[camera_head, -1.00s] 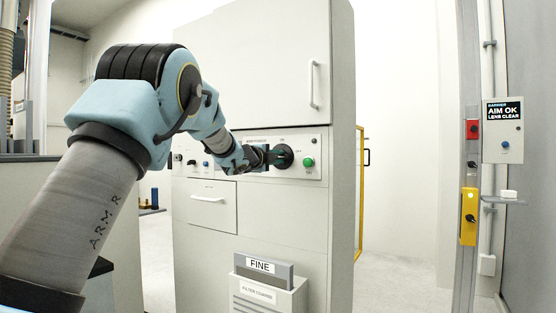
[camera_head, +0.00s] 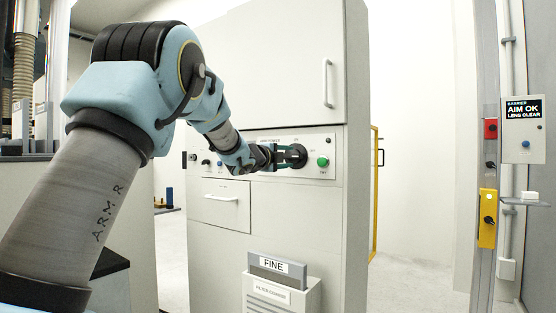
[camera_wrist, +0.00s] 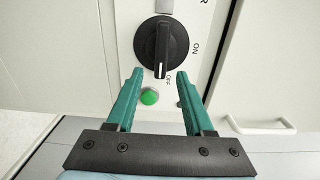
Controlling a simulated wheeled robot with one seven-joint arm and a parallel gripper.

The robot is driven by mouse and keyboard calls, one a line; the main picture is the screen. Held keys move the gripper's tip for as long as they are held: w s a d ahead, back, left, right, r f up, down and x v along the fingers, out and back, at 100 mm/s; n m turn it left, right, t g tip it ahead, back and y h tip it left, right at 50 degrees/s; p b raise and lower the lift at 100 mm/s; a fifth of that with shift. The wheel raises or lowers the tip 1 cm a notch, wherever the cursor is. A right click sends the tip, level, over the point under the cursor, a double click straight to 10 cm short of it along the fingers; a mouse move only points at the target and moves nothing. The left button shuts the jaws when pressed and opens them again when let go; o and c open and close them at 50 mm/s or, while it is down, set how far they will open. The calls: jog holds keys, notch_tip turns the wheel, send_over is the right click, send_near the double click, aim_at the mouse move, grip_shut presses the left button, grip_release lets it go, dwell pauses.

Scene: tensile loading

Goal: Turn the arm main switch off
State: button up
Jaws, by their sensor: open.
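The arm main switch is a round black rotary knob on a light panel, seen in the wrist view (camera_wrist: 162,47) and the head view (camera_head: 297,156). Its raised bar has a white mark at the end nearest the OFF label (camera_wrist: 169,79). The ON label (camera_wrist: 196,48) is to the right of the knob in the wrist view. My gripper (camera_wrist: 158,82) is open and empty, with green fingers. Its fingertips are below the knob in the wrist view, and the knob is not between them. In the head view my gripper (camera_head: 279,157) is just left of the knob; contact is unclear.
A green button (camera_head: 323,162) sits right of the knob; it also shows between the fingers in the wrist view (camera_wrist: 149,97). The cabinet (camera_head: 270,80) has handles above and below the panel.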

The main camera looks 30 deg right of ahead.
jog(key=v, duration=0.7)
jog(key=shift+a, duration=0.25)
jog(key=shift+s, duration=0.1)
jog(key=w+a+f+n+y, duration=0.1)
jog(key=a+f+n+y, duration=0.5)
jog(key=a+f+n, duration=0.65)
jog(key=w+a+f+n+y, duration=0.1)
jog(key=a+f+n+y, duration=0.65)
jog(key=a, duration=0.95)
jog(key=s+a+f+n+g+y, duration=0.1)
jog(key=s+a+f+n+g, duration=0.15)
jog(key=s+a+f, duration=0.4)
jog(key=s+a+f+n+g, duration=0.2)
jog(key=s+a+f+n, duration=0.15)
jog(key=s, duration=0.55)
jog(key=s+a+f+n+g+y, duration=0.1)
jog(key=s+a+f+n+g, duration=0.3)
jog(key=s, duration=0.4)
notch_tip(320, 180, up, 26)
jog(key=t+p, duration=0.1)
jog(key=p, duration=2.5)
jog(key=shift+w+m, duration=0.35)
jog(key=shift+m, duration=0.05)
